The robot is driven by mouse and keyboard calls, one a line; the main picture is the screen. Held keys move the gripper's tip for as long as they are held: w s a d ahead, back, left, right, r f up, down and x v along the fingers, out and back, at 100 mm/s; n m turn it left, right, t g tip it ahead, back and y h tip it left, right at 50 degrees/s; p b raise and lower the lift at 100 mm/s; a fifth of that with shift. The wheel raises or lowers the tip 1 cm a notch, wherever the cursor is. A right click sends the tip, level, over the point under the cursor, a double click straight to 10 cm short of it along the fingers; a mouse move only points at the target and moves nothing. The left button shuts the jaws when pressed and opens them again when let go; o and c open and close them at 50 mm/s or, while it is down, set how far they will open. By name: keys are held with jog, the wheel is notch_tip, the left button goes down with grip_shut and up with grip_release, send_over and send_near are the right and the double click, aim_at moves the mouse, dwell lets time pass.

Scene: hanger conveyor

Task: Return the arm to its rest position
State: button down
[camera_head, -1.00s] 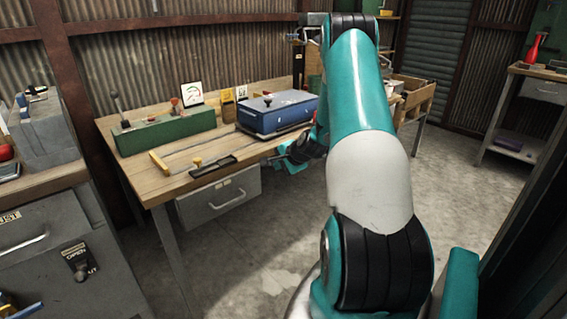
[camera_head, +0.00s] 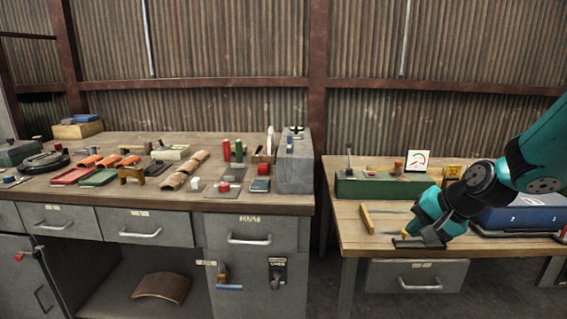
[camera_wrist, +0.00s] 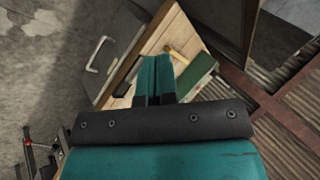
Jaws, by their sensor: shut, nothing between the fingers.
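My arm (camera_head: 540,150) reaches in from the right in the head view, bent over the smaller wooden table (camera_head: 350,240). My gripper (camera_head: 425,237) points downward over the front part of that table, close to a dark flat tray (camera_head: 400,243); I cannot tell whether they touch. In the wrist view my gripper (camera_wrist: 155,78) shows its two teal fingers together, with nothing between them. Part of the blue box (camera_head: 520,216) is hidden behind my arm.
A green block with levers (camera_head: 375,187) and a gauge card (camera_head: 417,160) stand behind my gripper. A yellow-wood handle (camera_head: 367,218) lies left of it. The long workbench (camera_head: 130,190) on the left carries several parts and a grey box (camera_head: 295,165).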

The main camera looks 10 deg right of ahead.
jog(key=s+a+r+n+g+y+p, duration=0.1)
jog(key=s+a+r+n, duration=0.25)
jog(key=a, duration=0.25)
jog(key=s+a+r+n+g+p, duration=0.1)
jog(key=s+a+r+n, duration=0.1)
jog(key=a+r, duration=0.3)
jog(key=s+a+r+n+g+p, duration=0.2)
jog(key=s+a+n, duration=0.3)
jog(key=s, duration=0.4)
jog(key=s+a+r+n+g+p, duration=0.2)
jog(key=s+a+r+n, duration=0.2)
jog(key=s, duration=0.6)
jog(key=a+n, duration=0.1)
jog(key=a, duration=0.1)
jog(key=shift+a+r+g, duration=0.25)
jog(key=shift+a+g, duration=0.05)
jog(key=shift+a, duration=0.05)
jog(key=shift+s+n, duration=0.1)
jog(key=shift+n, duration=0.15)
